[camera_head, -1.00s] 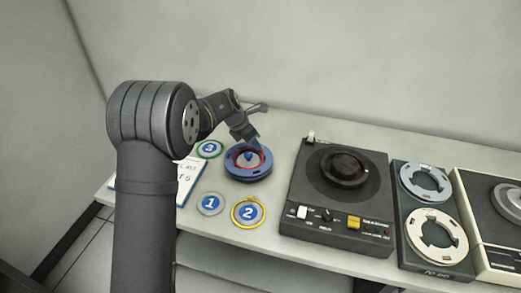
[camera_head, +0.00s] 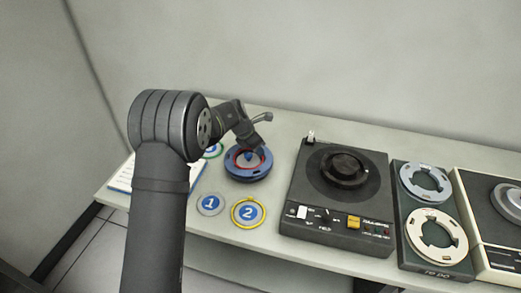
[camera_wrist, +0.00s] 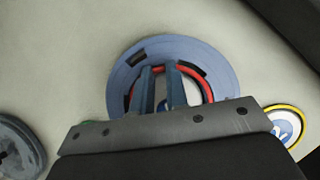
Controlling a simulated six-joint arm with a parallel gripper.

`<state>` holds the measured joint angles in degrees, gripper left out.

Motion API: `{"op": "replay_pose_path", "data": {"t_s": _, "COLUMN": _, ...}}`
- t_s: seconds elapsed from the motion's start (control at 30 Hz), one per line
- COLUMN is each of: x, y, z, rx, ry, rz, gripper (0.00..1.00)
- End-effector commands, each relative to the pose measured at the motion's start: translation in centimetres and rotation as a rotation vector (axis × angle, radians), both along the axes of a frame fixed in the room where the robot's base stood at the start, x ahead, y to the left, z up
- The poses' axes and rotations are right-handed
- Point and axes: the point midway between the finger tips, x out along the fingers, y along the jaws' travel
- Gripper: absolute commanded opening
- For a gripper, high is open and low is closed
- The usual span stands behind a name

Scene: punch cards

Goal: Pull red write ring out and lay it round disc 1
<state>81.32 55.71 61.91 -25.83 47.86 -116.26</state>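The red write ring (camera_head: 236,160) sits inside the blue reel (camera_head: 249,175), which lies flat on the table. In the wrist view, the ring (camera_wrist: 207,92) shows as a red arc inside the blue reel (camera_wrist: 215,62). My gripper (camera_head: 260,147) is over the reel. In the wrist view, my gripper's two fingers (camera_wrist: 159,70) are apart with a gap between them, and their tips overlap the far side of the ring. Whether they touch it I cannot tell. Disc 1 (camera_head: 210,204) is blue with a grey rim and lies in front of the reel, to its left.
Disc 2 (camera_head: 248,213) with a yellow ring lies right of disc 1. Disc 3 (camera_head: 212,150), green-rimmed, is partly hidden by my arm. A white paper or booklet (camera_head: 122,178) lies at left. A dark tape unit (camera_head: 310,225) stands right of the reel, then a tray with rings (camera_head: 442,268).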

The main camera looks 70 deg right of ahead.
Motion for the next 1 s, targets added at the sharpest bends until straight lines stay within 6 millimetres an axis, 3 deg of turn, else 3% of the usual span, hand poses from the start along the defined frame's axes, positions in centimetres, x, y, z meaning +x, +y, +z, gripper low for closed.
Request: {"op": "replay_pose_path", "data": {"t_s": 1.0, "x": 0.0, "y": 0.0, "z": 0.9, "rx": 0.001, "ry": 0.0, "rz": 0.0, "gripper": 0.0}}
